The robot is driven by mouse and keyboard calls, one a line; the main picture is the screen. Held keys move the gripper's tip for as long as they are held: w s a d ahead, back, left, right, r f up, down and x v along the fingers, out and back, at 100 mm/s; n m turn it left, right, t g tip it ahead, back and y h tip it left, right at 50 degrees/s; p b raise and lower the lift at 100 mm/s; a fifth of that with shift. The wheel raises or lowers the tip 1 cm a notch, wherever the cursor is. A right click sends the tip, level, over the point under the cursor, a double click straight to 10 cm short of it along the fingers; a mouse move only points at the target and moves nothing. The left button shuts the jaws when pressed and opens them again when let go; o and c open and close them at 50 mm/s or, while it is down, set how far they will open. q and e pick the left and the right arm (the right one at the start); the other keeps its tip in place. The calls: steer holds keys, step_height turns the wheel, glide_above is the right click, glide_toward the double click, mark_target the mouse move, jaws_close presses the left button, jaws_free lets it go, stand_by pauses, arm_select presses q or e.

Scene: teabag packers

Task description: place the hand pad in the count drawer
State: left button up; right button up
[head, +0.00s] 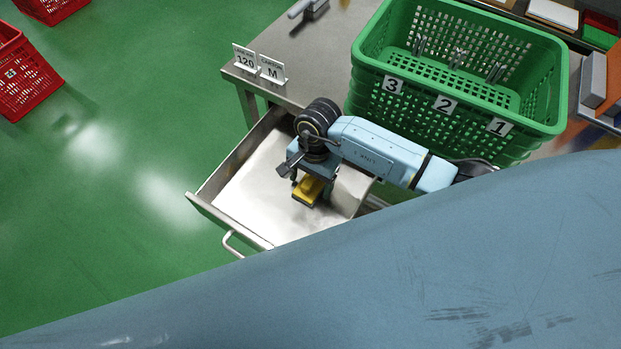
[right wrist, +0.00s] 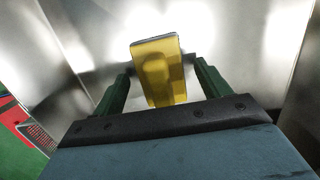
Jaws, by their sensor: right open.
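The hand pad (head: 309,190) is a yellow block with a dark edge. It is inside the open count drawer (head: 250,195), a bare metal drawer pulled out from under the table. My right gripper (head: 307,183) is over the drawer, pointing down, with its fingers open around the pad. In the right wrist view the pad (right wrist: 157,72) lies between the two green fingers (right wrist: 162,75), with a gap on each side. Whether the pad rests fully on the drawer floor is hard to tell. My left gripper is not in view.
A green basket (head: 455,108) marked 3, 2, 1 stands on the metal table (head: 310,60) just behind my right arm. Two small white signs (head: 258,64) stand at the table's left corner. Red crates (head: 22,75) are on the green floor at far left. The drawer walls are close around the gripper.

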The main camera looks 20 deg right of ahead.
steer(key=r, duration=0.3)
steer(key=d+r+p, duration=0.1)
steer(key=r, duration=0.3)
steer(key=w+r, duration=0.1)
steer(key=r, duration=0.3)
steer(key=shift+w+d+p, duration=0.1)
steer(key=shift+d+p, duration=0.05)
steer(key=shift+p, duration=0.15)
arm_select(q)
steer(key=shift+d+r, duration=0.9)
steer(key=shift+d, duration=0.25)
arm_select(e)
steer(key=shift+r, duration=0.45)
